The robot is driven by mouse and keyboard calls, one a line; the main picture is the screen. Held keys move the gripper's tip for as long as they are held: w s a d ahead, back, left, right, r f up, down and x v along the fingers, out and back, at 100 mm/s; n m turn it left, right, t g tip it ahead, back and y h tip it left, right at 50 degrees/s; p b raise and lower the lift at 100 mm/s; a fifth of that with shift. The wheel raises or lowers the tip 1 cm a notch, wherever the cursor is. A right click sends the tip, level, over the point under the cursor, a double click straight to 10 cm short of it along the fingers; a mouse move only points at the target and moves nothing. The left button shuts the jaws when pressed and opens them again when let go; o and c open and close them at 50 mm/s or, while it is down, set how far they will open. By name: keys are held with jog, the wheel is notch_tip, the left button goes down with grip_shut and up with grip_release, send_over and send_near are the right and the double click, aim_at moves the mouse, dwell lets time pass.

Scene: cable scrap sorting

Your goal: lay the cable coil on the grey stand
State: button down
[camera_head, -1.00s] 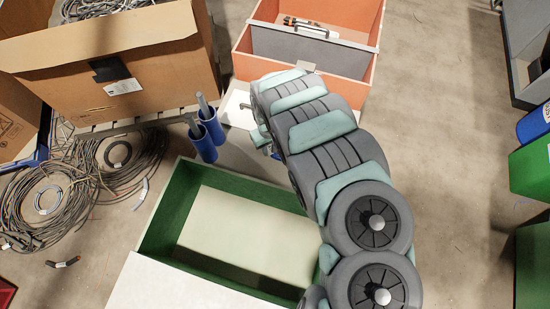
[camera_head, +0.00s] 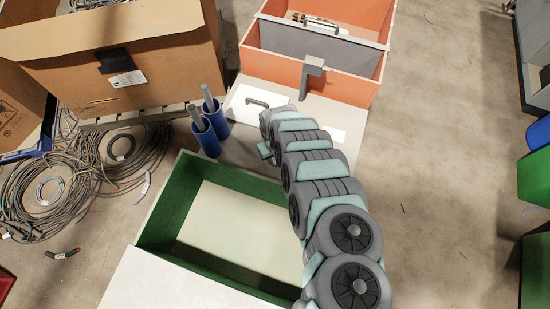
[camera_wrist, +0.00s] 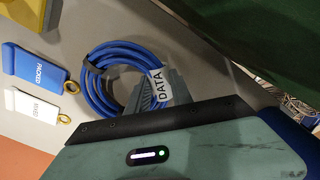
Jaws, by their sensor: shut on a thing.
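A blue cable coil (camera_wrist: 112,82) with a white DATA label (camera_wrist: 157,86) shows in the wrist view. My gripper (camera_wrist: 172,92) is shut on the coil's right side, beside the label; its fingertips are partly hidden by the coil. A grey table surface shows behind the coil. In the head view my arm hides the coil and the gripper's jaws. A grey upright piece with a flat top (camera_head: 312,68), perhaps the grey stand, stands at the front of the orange bin. I cannot tell whether the coil touches anything below.
A green-walled crate (camera_head: 165,215) lies left of my arm. Two blue cups (camera_head: 207,138) hold grey rods. The orange bin (camera_head: 335,82) is behind. Blue PACKED (camera_wrist: 33,64) and white (camera_wrist: 32,103) tags lie beside the coil. A cardboard box (camera_head: 60,65) and loose cables are left.

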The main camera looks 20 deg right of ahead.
jog(key=shift+f, duration=0.2)
jog(key=shift+f, duration=0.2)
jog(key=c, duration=1.1)
grip_release()
jog(key=shift+r, duration=0.1)
jog(key=shift+c, duration=0.2)
notch_tip(320, 180, up, 12)
jog(key=p, duration=0.2)
jog(key=shift+r, duration=0.15)
